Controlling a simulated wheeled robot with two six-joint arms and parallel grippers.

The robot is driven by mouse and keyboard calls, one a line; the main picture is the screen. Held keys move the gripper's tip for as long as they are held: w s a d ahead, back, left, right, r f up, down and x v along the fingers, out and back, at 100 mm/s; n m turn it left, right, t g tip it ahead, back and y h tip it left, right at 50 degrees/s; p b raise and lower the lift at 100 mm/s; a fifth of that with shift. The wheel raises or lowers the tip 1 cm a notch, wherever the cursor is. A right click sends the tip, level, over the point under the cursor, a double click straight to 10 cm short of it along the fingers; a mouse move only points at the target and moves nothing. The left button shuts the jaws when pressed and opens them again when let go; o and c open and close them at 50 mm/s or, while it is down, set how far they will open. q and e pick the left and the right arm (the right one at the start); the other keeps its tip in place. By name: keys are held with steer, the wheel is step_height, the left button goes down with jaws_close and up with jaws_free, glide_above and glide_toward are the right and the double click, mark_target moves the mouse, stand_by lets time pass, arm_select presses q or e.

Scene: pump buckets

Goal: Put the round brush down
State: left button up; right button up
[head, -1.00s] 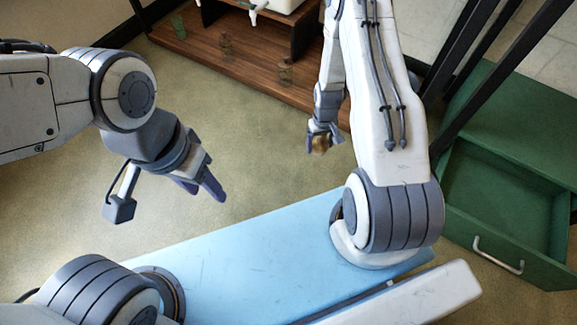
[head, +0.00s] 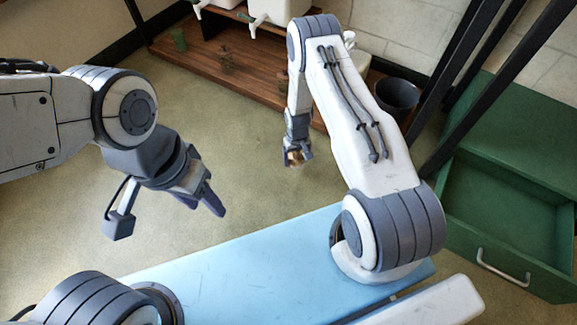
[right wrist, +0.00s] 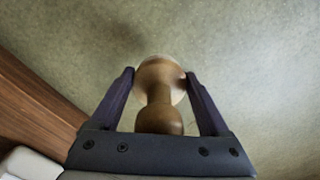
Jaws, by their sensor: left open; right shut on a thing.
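The round brush (right wrist: 161,82), with a turned wooden handle and a pale rim at its far end, is between the fingers of my right gripper (right wrist: 160,85) in the right wrist view. In the head view my right gripper (head: 296,158) is shut on the brush, which shows only as a small tan patch there. It hangs over the floor in front of the wooden shelf. My left gripper (head: 213,197) is open and empty over the floor at the left.
A dark bucket (head: 397,95) stands at the back right. A green open drawer (head: 500,205) is at the right. Open floor (head: 240,130) lies between.

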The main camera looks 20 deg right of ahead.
mark_target(289, 169)
steer(key=shift+w+a+f+b, duration=0.7)
steer(key=shift+w+a+f, duration=0.35)
steer(key=shift+w, duration=0.15)
steer(key=shift+f+b, duration=1.65)
steer(key=shift+f, duration=0.45)
steer(key=o, duration=1.4)
steer(key=shift+c, duration=0.2)
arm_select(q)
step_height(289, 169, down, 6)
steer(key=shift+r, duration=0.2)
arm_select(e)
steer(key=shift+r, duration=0.1)
